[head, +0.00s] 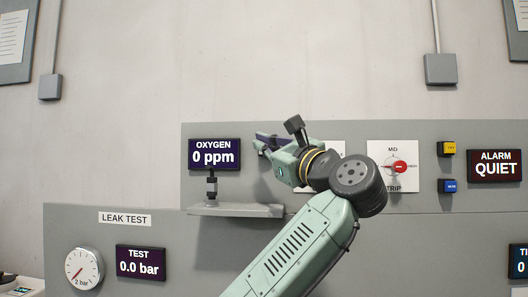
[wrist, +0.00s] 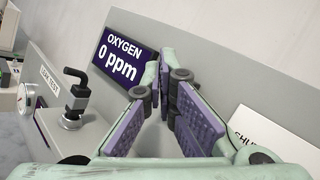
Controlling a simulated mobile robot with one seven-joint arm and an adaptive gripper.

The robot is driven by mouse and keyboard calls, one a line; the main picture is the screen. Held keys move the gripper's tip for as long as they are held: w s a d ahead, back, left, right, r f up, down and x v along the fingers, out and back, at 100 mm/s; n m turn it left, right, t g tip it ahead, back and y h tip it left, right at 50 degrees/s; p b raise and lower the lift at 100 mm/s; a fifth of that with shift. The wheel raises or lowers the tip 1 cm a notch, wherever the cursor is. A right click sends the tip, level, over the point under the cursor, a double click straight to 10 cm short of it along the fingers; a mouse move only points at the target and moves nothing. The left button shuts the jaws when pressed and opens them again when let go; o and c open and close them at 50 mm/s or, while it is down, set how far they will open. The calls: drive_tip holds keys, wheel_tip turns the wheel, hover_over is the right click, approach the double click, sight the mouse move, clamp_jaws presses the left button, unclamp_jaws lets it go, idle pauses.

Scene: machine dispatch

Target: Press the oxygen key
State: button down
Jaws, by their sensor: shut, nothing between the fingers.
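The dark OXYGEN display (head: 214,154) reads 0 ppm on the grey panel; it also shows in the wrist view (wrist: 123,62). My gripper (head: 262,142) is shut and empty, its fingertips just right of the display in the head view. In the wrist view the purple-padded fingers (wrist: 160,82) point toward the panel beside the display's right edge. I cannot make out a separate oxygen key; the fingers and arm cover the panel there. I cannot tell whether the fingertips touch the panel.
A small dark fitting (head: 212,187) stands on a grey shelf (head: 236,210) below the display. My arm partly covers a white plate. Right of it are a red-knobbed selector (head: 400,167), yellow (head: 447,149) and blue (head: 448,186) buttons and the ALARM QUIET display (head: 494,166).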

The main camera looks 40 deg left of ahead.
drive_tip(key=s+d, duration=0.1)
drive_tip(key=s+b, duration=0.1)
drive_tip(key=s+d+b, duration=0.1)
drive_tip(key=s, duration=0.1)
drive_tip(key=shift+s+d, duration=0.1)
drive_tip(key=shift+d, duration=0.25)
idle(0.9)
